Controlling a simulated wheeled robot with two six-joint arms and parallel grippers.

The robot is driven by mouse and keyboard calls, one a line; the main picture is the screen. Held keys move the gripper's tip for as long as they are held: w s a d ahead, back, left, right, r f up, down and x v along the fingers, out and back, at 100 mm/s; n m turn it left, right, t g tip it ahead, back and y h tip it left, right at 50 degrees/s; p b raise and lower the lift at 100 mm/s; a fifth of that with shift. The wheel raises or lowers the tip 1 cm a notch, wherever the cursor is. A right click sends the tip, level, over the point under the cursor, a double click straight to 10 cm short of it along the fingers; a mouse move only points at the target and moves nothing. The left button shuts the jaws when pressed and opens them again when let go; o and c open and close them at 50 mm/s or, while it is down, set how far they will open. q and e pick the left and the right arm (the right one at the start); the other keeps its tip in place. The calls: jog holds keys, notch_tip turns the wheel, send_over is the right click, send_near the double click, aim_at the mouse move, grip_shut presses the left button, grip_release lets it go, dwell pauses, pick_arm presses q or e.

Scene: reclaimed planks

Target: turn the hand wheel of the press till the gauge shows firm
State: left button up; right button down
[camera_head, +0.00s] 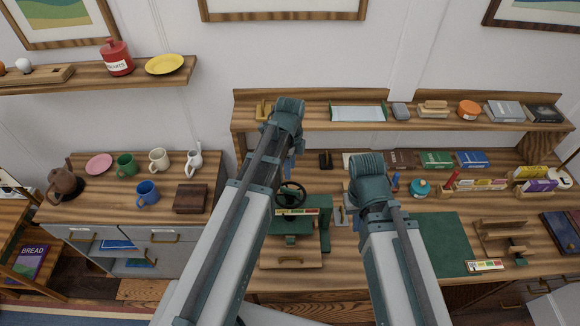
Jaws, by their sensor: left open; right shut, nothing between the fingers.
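The green press (322,232) stands on the workbench in the middle of the head view. Its dark hand wheel (292,195) lies level at the top. The gauge (297,212) is a strip with coloured bands on the front; I cannot read its pointer at this size. My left gripper (290,165) is open, just behind and above the wheel, mostly hidden by my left arm. I see no contact with the wheel. My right gripper (342,215) is shut and empty, right of the press, largely hidden behind my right arm.
A green mat (436,243) lies right of the press, with a small wooden rack (503,238) beyond it. Books, boxes and a teal pot (420,188) crowd the bench's back right. A raised shelf (450,125) runs behind. Mugs stand on the left cabinet (110,205).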

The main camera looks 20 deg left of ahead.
pick_arm(q)
notch_tip(320, 180, up, 3)
jog(key=shift+f+p, duration=0.1)
jog(key=shift+p, duration=0.75)
pick_arm(e)
notch_tip(320, 180, up, 3)
jog(key=shift+f, duration=0.1)
pick_arm(q)
jog(key=m, duration=3.6)
jog(key=shift+f, duration=0.1)
pick_arm(e)
jog(key=shift+f, duration=0.1)
